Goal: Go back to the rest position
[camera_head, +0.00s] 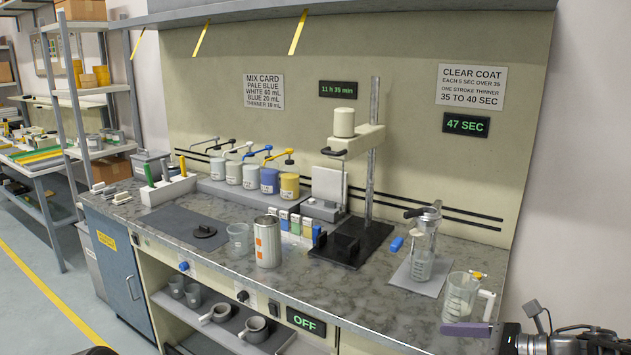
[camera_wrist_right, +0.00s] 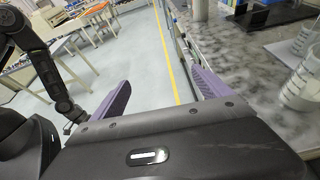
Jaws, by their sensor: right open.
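My right gripper (camera_wrist_right: 160,92) is open and empty, with its two purple fingers spread apart in the right wrist view. In the head view one purple finger (camera_head: 466,330) shows at the bottom right, in front of the bench's front edge. A clear graduated beaker (camera_head: 460,294) with a handle stands on the bench just behind that finger. The beaker also shows at the right edge of the right wrist view (camera_wrist_right: 302,82), outside the fingers. My left gripper is not clearly seen in either view.
The marbled bench (camera_head: 345,290) holds a metal can (camera_head: 267,242), an empty clear cup (camera_head: 239,240), a stand with a black base (camera_head: 352,243), and a press (camera_head: 424,240) with a cup under it. Pump pots (camera_head: 270,180) stand behind. Open floor (camera_wrist_right: 140,60) lies beside the bench.

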